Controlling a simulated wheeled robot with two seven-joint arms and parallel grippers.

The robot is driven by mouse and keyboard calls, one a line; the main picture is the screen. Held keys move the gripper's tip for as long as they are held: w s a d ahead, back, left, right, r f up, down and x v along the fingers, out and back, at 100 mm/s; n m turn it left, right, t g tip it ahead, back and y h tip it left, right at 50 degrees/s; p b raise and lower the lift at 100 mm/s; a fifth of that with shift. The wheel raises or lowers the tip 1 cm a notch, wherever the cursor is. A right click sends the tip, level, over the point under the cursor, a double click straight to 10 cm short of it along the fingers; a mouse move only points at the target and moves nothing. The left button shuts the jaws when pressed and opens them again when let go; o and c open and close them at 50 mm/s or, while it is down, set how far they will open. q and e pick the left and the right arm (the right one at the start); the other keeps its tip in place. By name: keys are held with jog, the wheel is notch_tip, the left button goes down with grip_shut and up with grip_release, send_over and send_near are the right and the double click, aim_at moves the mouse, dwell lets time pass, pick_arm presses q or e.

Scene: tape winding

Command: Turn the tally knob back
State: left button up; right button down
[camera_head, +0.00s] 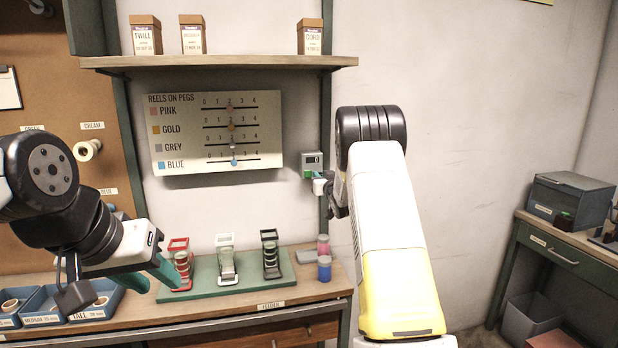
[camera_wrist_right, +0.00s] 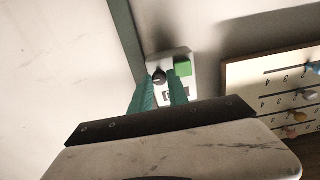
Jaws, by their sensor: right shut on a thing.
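The tally counter (camera_head: 312,160) is a small box with a display and a green part, fixed to the dark green post behind the bench. It also shows in the right wrist view, with a green button (camera_wrist_right: 183,68) and a dark round tally knob (camera_wrist_right: 159,77). My right gripper (camera_wrist_right: 161,84) has its teal fingers at the box and is shut on the knob; in the head view it reaches the box from the right. The knob's pointer direction is too small to read. My left gripper (camera_head: 152,277) is open, low at the left, near the red reel stand (camera_head: 180,262).
A board of sliders (camera_head: 215,133) hangs left of the counter. A green base (camera_head: 215,283) with three reel stands is on the bench. Pink (camera_head: 323,244) and blue (camera_head: 324,268) spools stand at its right. A shelf (camera_head: 220,63) with boxes is above.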

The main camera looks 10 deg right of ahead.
jog(key=shift+n, duration=0.3)
jog(key=shift+a+f+n, duration=0.1)
jog(key=shift+n, duration=4.2)
jog(key=shift+a+f+n, duration=0.1)
jog(key=shift+n, duration=4.2)
jog(key=c, duration=1.3)
grip_release()
jog(key=shift+d, duration=0.1)
